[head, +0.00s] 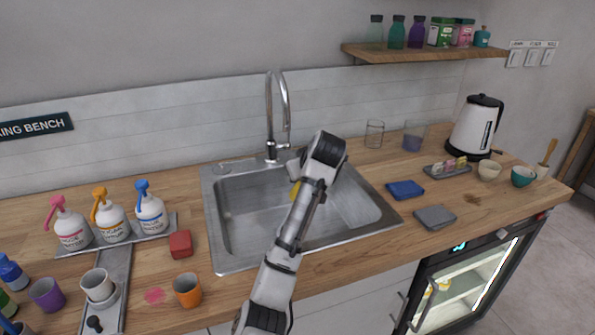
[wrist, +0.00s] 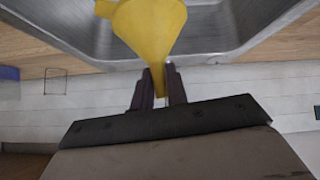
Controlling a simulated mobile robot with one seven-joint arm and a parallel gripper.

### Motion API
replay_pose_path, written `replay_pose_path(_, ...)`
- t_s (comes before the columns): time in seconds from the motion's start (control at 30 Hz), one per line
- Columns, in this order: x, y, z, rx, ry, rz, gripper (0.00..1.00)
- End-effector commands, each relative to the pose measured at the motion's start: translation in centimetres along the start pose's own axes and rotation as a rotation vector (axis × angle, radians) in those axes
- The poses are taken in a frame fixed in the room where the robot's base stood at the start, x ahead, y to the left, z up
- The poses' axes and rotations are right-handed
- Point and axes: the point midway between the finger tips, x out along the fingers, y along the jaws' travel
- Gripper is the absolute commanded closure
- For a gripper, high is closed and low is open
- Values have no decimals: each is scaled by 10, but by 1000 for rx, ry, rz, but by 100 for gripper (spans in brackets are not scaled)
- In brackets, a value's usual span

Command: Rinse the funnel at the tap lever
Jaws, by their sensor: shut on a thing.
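The yellow funnel (wrist: 152,22) is in my gripper (wrist: 159,71), which is shut on its narrow spout; the wide cone points away from the fingers. In the head view only a small yellow part of the funnel (head: 295,190) shows beside my arm, over the sink basin. My arm hides the gripper there. The chrome tap (head: 269,110) stands upright behind the sink, with a curved spout. Its lever (head: 283,146) is a small side piece low on the tap, close to my arm's wrist. I cannot see any water running.
The steel sink (head: 226,255) is set into the wooden counter. To its left are pump bottles (head: 112,222), a red block (head: 180,244) and an orange cup (head: 187,290). To its right are a blue cloth (head: 405,190), a grey cloth (head: 435,216) and a kettle (head: 474,128).

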Motion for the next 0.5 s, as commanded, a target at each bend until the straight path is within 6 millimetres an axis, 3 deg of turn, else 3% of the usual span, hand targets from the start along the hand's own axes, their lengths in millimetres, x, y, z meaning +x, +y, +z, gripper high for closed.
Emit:
replay_pose_path(0.3, -1, 0, 0, 0, 0, 0, 100)
replay_pose_path(0.5, -19, -1, 0, -1, 1, 2, 100)
